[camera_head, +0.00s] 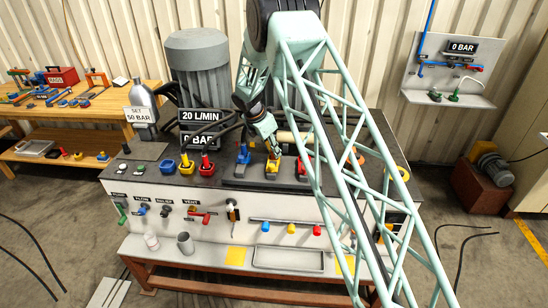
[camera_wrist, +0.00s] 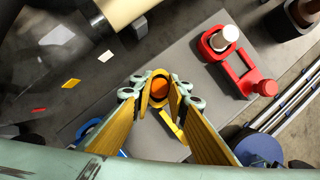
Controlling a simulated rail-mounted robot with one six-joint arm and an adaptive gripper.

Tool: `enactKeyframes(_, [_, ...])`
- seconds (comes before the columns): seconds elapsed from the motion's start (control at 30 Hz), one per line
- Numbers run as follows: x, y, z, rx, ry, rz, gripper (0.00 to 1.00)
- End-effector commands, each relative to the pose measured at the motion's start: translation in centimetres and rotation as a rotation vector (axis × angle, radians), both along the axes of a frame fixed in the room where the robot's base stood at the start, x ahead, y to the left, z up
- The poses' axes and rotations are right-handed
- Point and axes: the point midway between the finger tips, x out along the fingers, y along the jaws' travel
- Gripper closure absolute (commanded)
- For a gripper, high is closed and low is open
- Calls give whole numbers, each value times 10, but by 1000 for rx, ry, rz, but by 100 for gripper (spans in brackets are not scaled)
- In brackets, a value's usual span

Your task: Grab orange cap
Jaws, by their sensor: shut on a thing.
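The orange cap (camera_wrist: 160,88) shows in the wrist view as a round orange top at the middle of the picture, between my fingertips. My gripper (camera_wrist: 160,92) is shut on it, with one yellow-padded finger on each side. A yellow valve body with a lever (camera_wrist: 172,126) lies just below the cap. In the head view my gripper (camera_head: 272,156) points down at the yellow valve (camera_head: 272,167) on the dark bench top. The cap is mostly hidden there by the fingers, and I cannot tell whether it is lifted off the valve.
A red valve (camera_wrist: 240,70) stands close to the right of my fingers in the wrist view. A blue valve (camera_head: 243,156) is left of my gripper in the head view. Further left are blue and red fittings (camera_head: 207,166) and pressure signs (camera_head: 201,116). A tray (camera_head: 288,259) sits on the lower shelf.

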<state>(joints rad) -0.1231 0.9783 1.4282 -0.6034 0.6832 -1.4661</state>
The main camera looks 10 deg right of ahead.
Motion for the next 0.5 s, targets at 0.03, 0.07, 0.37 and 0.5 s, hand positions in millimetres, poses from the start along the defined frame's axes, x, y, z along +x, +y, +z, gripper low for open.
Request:
enactKeyframes(0.03, [0, 0, 0, 0, 0, 0, 94])
enactKeyframes(0.07, [0, 0, 0, 0, 0, 0, 94])
enactKeyframes(0.37, [0, 0, 5, 0, -1, 0, 94])
enactKeyframes(0.5, [0, 0, 12, 0, -1, 0, 94])
